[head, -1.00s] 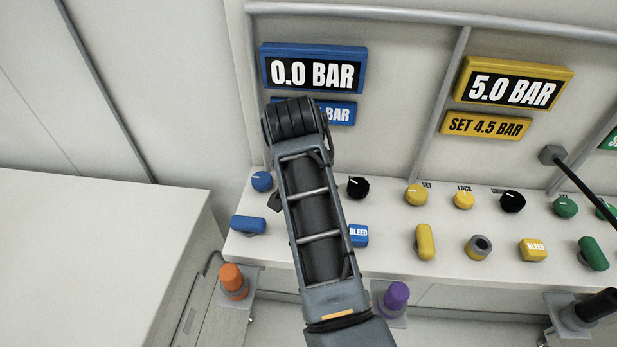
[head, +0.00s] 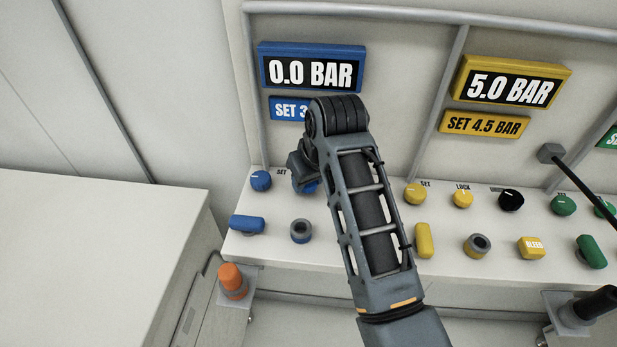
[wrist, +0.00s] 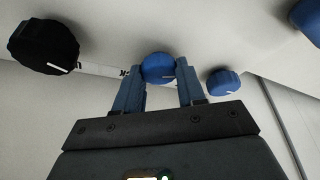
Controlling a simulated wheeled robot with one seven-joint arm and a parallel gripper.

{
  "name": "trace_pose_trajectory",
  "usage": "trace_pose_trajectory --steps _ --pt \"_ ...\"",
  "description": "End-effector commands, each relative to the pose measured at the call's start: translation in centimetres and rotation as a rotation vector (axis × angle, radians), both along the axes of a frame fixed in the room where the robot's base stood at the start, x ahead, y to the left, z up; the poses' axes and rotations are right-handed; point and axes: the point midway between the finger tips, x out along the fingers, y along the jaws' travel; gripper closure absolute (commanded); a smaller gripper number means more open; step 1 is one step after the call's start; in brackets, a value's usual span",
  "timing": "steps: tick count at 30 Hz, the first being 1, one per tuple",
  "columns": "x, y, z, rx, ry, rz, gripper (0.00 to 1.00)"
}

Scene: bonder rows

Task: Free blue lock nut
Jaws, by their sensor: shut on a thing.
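The blue lock nut (wrist: 157,66) is a round ribbed knob with a white pointer line. In the wrist view it sits between the two fingertips of my gripper (wrist: 161,76), which is shut on it. Part of a printed label ending in "CK" shows beside it. In the head view only a bit of the lock nut (head: 308,188) shows below my gripper (head: 302,175), and my arm hides the area to its right. The blue gauge (head: 311,70) reads 0.0 BAR. The set plate (head: 289,108) below it is partly hidden.
A smaller blue set knob (head: 261,180) stands left of the lock nut. A black knob (wrist: 45,45) stands on its other side. A blue lever (head: 247,224) and a grey-rimmed socket (head: 301,231) are in front. The yellow knobs (head: 415,194) are further right.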

Motion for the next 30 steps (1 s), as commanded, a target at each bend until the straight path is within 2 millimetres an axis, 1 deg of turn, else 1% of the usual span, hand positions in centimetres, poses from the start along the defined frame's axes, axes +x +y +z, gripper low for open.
trace_pose_trajectory --steps 7,19,20,27,30 --pt "-0.02 0.09 0.02 0.001 0.000 0.048 0.91" --pt "0.00 0.08 0.05 0.000 0.000 0.052 0.91" --pt "0.00 0.08 0.05 0.000 0.000 0.052 0.59" --pt "0.01 0.03 0.03 0.000 0.000 0.051 0.36" --pt "0.02 0.01 0.02 0.000 0.000 0.050 0.35"
